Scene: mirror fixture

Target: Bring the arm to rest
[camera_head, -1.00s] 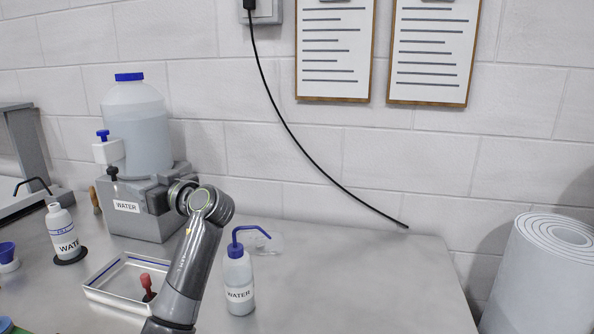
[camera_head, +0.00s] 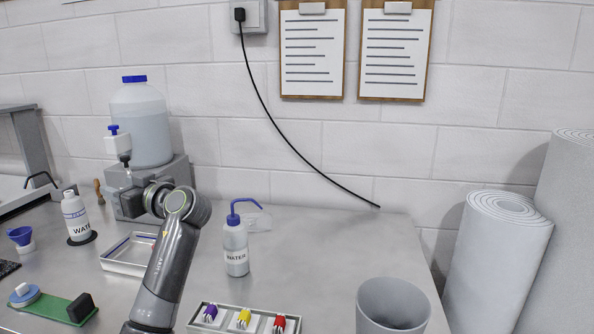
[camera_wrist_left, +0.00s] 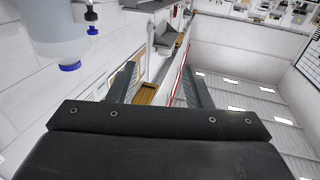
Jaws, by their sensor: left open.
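My right gripper is in neither view.
A wash bottle (camera_head: 236,250) stands just right of my arm. A white tray (camera_head: 115,265) is partly behind the arm. A tray of coloured items (camera_head: 196,324), a grey bin (camera_head: 393,300) and a large bottle (camera_head: 140,130) are also near. The bench's right side is mostly clear.

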